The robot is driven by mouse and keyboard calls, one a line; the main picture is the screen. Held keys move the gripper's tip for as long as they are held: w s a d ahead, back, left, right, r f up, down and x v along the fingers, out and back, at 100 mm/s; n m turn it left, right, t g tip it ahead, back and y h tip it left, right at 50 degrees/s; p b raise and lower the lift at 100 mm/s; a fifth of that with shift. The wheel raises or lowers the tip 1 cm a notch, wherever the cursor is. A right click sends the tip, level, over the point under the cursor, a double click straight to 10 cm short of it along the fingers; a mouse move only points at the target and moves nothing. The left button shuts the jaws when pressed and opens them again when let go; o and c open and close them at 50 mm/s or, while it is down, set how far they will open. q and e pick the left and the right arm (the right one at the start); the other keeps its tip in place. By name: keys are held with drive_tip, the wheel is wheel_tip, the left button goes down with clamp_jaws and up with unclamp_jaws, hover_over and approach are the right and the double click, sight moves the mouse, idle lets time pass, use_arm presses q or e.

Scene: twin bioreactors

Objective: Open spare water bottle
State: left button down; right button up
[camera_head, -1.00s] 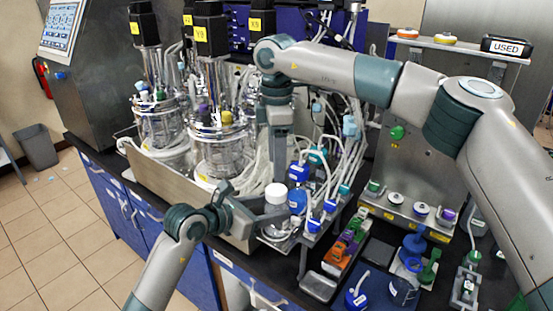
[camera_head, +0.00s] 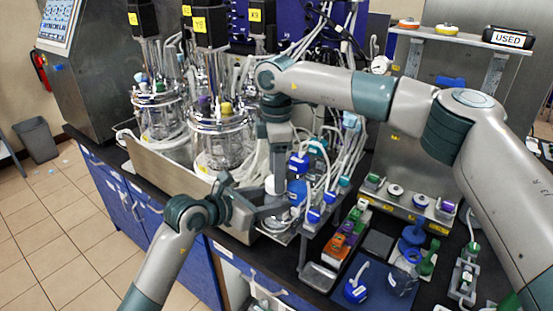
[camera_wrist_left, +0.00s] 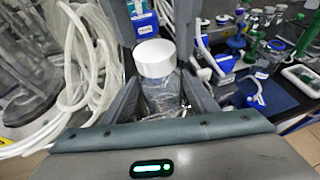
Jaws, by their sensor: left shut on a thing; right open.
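The spare water bottle is clear with a white cap (camera_wrist_left: 155,57); its body (camera_wrist_left: 163,97) shows in the left wrist view. My left gripper (camera_wrist_left: 162,100) is shut on the body and holds the bottle upright; in the head view it comes in from the left (camera_head: 262,203). My right gripper (camera_head: 277,180) points down from above and is open. Its fingers stand on either side of the cap, partly hiding it (camera_head: 270,185) in the head view. I cannot tell whether they touch the cap. The lower bottle is mostly hidden in the head view.
Glass bioreactor vessels (camera_head: 220,143) and loose white tubing (camera_wrist_left: 88,60) are close on the left. Blue-capped tube fittings (camera_head: 298,163) stand just right of the bottle. An orange block (camera_head: 336,246) and a blue mat (camera_head: 385,286) with a blue item lie at the front right.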

drive_tip(key=shift+f, duration=1.05)
drive_tip(key=shift+c, duration=0.7)
